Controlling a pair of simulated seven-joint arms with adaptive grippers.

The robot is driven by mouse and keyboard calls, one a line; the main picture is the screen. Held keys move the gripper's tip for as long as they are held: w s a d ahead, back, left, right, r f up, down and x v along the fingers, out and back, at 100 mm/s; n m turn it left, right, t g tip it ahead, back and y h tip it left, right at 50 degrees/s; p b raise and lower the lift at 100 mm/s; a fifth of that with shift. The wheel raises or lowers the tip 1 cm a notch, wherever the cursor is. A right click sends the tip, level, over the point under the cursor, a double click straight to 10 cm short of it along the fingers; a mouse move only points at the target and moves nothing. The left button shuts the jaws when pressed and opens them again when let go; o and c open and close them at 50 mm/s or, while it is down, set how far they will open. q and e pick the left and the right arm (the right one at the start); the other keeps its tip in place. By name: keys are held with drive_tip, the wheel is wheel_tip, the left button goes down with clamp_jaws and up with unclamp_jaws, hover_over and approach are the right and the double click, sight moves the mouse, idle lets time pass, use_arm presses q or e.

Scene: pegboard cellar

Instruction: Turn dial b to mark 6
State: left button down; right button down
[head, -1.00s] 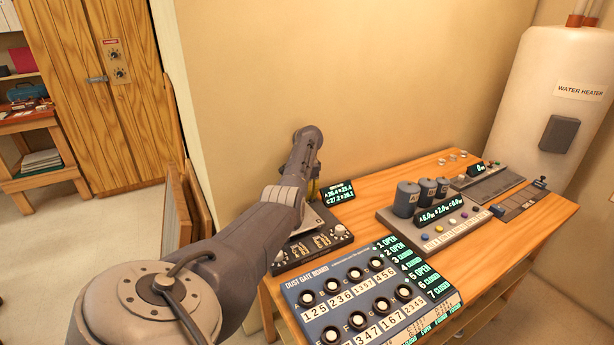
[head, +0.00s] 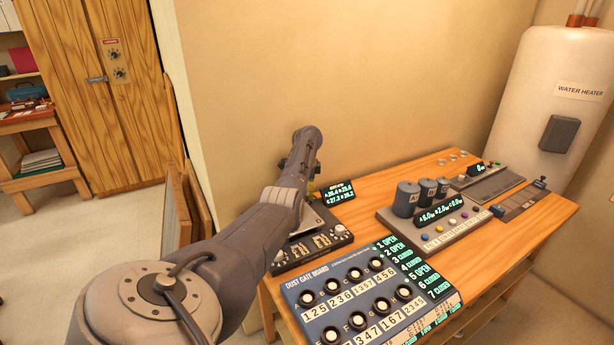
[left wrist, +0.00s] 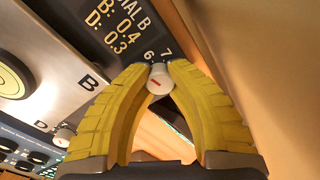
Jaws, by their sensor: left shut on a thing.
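In the head view my left gripper (head: 311,187) is at the back of the small panel (head: 285,262), and my arm hides the dial there. A second knob (left wrist: 64,135), near a printed D, shows at the lower left in the wrist view. My right gripper does not show.
A small green-lit display (head: 338,193) stands right beside my left gripper. The dust gate board (head: 322,280) lies in front. A console with dark cylinders (head: 432,234) sits to the right on the wooden bench (head: 375,205). The wall is close behind.

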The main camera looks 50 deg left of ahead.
use_arm(q)
drive_tip(key=shift+w+d, duration=0.15)
drive_tip(key=c, duration=1.3)
unclamp_jaws()
drive_tip(key=shift+c, duration=0.2)
drive_tip(key=shift+o, duration=1.2)
